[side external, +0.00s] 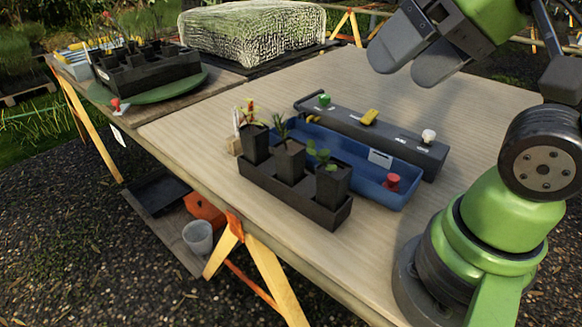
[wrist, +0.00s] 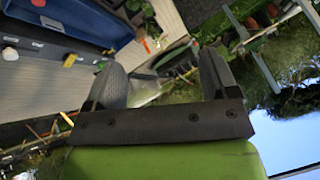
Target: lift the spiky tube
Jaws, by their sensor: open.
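Three dark square tubes with plants stand upright in a black rack (side external: 322,210) on the table. The middle tube (side external: 290,160) carries narrow, pointed leaves and looks like the spiky one. The left tube (side external: 256,143) has a small plant with a red-orange spot near it; the right tube (side external: 333,184) has broad, rounded leaves. My gripper (side external: 405,74) is open and empty, high above the table to the upper right of the rack.
A blue tray (side external: 350,158) lies behind the rack, with a red knob (side external: 392,182) at its near end. Behind it is a grey bar (side external: 400,146) with green, yellow and white controls. Another black rack (side external: 150,72) stands on the left table. The right tabletop is mostly clear.

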